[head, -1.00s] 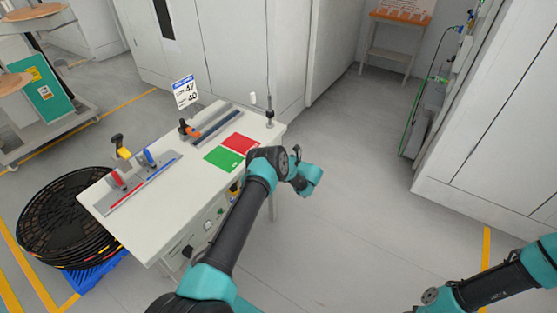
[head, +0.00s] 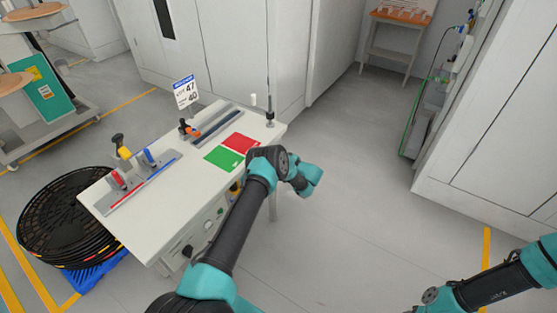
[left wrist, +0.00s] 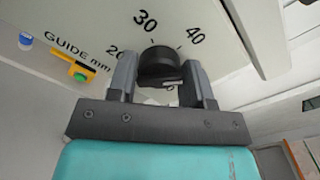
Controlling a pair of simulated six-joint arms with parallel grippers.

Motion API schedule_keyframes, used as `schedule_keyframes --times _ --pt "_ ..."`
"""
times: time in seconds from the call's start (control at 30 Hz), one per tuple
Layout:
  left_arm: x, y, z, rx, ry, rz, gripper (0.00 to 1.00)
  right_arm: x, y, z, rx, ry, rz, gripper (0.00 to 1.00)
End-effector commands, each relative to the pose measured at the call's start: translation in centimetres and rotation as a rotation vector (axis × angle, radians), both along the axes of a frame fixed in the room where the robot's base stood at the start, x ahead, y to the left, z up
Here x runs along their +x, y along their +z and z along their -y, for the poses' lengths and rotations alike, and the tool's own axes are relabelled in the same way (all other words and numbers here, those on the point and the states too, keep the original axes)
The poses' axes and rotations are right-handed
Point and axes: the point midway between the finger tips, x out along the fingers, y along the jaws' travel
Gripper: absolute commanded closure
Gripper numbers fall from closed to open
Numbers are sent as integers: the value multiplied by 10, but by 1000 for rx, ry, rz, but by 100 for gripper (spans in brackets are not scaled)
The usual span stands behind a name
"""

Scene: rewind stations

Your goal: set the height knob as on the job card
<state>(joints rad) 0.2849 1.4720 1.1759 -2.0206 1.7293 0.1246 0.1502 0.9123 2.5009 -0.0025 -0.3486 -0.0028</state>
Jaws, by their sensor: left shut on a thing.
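In the left wrist view my left gripper (left wrist: 159,76) is shut on a round black knob (left wrist: 160,62), with one finger on each side. A printed scale shows 20, 30 and 40 around the knob, and the words GUIDE mm stand to its left. A number at the knob's lower edge is mostly hidden. I cannot see a pointer on the knob. The job card (head: 186,92) stands at the table's back in the head view and shows 47 above 40; its small words are not legible. In the head view my left arm hides its fingers. My right gripper is out of view.
The white table (head: 150,222) carries red and green cards (head: 222,158), two rails with clamps, and a thin post. Another black knob (head: 187,252) is on its front panel. Black reels (head: 62,215) stand left. Open floor lies right of the table.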

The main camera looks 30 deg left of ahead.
Motion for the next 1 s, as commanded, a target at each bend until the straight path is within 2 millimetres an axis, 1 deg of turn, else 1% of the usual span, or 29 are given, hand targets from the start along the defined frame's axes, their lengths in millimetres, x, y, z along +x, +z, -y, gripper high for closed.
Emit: schedule_keyframes --times 0.3,0.6,0.8,1.0 --pt "-1 0 0 -12 -1 297 78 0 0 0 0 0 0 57" --pt "-1 -1 0 -21 -1 532 78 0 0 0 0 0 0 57" --pt "-1 -1 0 -25 -1 621 78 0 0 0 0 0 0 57" --pt "-1 -1 0 -26 -1 657 78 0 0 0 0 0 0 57"
